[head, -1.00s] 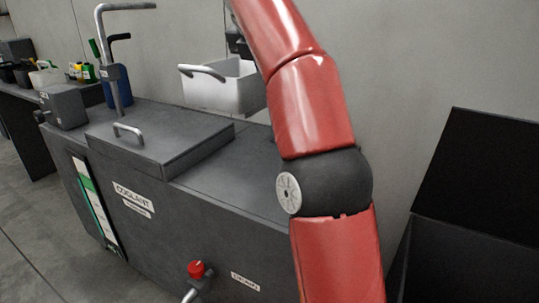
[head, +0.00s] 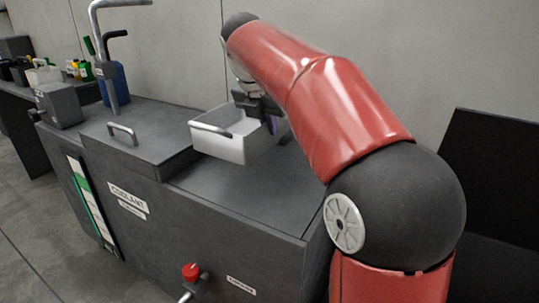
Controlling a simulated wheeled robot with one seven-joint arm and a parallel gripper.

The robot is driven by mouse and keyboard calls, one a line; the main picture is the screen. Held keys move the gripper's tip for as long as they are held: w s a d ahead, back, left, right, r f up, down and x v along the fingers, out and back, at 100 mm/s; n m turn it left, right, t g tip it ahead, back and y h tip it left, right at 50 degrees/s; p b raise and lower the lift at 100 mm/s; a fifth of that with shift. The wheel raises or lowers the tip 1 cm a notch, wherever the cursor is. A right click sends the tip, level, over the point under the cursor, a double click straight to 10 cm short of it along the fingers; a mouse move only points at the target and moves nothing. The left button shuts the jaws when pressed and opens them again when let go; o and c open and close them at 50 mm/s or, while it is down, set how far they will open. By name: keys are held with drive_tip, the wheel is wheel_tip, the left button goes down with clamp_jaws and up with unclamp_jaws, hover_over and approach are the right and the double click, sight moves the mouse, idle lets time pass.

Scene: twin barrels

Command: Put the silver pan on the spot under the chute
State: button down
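I see no chute and no marked spot in this view.
A raised lid (head: 150,135) with a handle and a bent grey pipe (head: 108,60) stand on the tank's left part. A red-knobbed valve (head: 191,271) juts from the front. A black open bin (head: 500,180) is at the right. Bottles stand on a far-left bench.

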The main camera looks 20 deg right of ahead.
sight(268, 148)
drive_tip(key=shift+f+b, duration=0.7)
drive_tip(key=shift+f, duration=3.05)
drive_tip(key=shift+f, duration=0.15)
drive_tip(key=c, duration=1.7)
unclamp_jaws()
drive_tip(key=shift+f, duration=0.1)
